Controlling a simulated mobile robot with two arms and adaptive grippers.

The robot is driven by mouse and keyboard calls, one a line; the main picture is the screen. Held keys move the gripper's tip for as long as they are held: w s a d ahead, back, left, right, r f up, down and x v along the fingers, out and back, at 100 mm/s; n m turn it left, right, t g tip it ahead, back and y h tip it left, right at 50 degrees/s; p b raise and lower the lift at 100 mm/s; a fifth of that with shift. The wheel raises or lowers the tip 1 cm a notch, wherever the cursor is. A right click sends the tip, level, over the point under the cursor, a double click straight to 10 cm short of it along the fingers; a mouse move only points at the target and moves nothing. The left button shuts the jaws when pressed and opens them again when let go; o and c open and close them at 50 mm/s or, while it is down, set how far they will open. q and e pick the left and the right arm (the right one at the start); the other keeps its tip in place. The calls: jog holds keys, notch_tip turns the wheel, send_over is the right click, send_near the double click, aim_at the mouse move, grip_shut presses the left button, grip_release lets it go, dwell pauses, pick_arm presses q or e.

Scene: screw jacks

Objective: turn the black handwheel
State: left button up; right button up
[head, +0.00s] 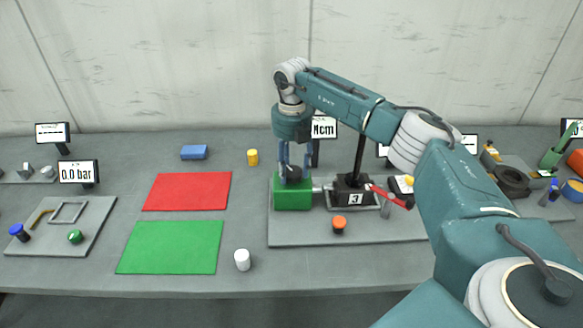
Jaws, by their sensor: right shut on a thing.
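The black handwheel (293,174) sits on top of a green block (293,196) on the grey plate (285,232) right of centre. My right gripper (294,170) points straight down from above, its blue fingers on either side of the handwheel and shut on it. The fingers cover part of the wheel. A metal shaft runs from the green block to a black block marked 3 (353,190). My left gripper is out of view.
A display reading Ncm (324,127) stands behind, partly covered by my arm.

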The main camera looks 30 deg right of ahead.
aim_at(293, 169)
jog(key=shift+w+d+r, duration=0.2)
jog(key=shift+w+r, duration=0.05)
jog(key=shift+r, duration=0.05)
jog(key=o, duration=1.1)
jog(key=shift+f, duration=0.2)
jog(key=shift+s, duration=0.1)
jog(key=shift+r, duration=0.35)
notch_tip(293, 169, up, 11)
jog(key=shift+r, duration=0.15)
jog(key=shift+d, duration=0.1)
